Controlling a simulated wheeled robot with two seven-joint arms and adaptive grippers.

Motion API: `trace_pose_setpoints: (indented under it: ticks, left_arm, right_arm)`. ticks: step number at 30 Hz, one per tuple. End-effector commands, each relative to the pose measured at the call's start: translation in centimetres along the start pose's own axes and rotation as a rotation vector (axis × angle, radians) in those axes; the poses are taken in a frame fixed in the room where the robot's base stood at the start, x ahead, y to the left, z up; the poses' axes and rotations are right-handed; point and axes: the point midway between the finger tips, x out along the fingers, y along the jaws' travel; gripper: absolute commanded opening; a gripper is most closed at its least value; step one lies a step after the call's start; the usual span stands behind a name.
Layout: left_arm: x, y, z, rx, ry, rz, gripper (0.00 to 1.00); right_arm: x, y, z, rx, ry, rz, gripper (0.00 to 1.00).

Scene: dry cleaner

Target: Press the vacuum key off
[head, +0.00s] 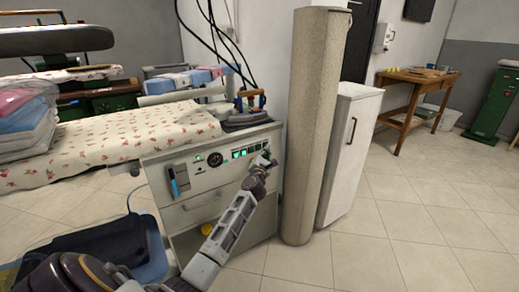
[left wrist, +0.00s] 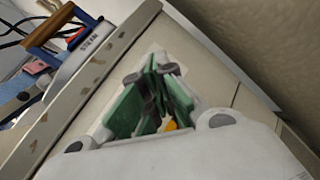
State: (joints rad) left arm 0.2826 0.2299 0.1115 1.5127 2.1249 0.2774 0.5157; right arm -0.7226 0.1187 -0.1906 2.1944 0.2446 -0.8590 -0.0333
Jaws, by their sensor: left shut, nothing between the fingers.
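The control panel (head: 205,172) is on the front of the ironing table. A row of green-lit keys (head: 240,153) shows at its right part; labels are too small to read, so I cannot tell which is the vacuum key. My left gripper (head: 265,158) is at the right end of this row, in front of the panel, and covers part of it. In the left wrist view the left gripper (left wrist: 158,95) has its green-padded fingers together, with nothing held, close to the panel face. A small orange patch (left wrist: 170,126) shows by the fingers. Contact cannot be told. My right gripper is not in view.
A steam iron (head: 248,108) rests on the table corner above the panel; it also shows in the left wrist view (left wrist: 75,55). A beige column (head: 314,130) and a white cabinet (head: 350,150) stand close to the right. Floor is clear farther right.

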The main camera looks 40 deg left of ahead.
Motion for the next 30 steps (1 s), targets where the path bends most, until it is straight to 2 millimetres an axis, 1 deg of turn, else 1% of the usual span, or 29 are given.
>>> trace_pose_setpoints:
  ticks: [21,30]
  left_arm:
    - [-3.0,-2.1,2.2,0.000,0.001,0.000,0.00]
    - [-3.3,-2.4,2.4,0.001,0.001,0.001,0.00]
  right_arm:
    - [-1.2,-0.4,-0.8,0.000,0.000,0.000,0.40]
    - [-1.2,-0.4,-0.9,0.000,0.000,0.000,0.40]
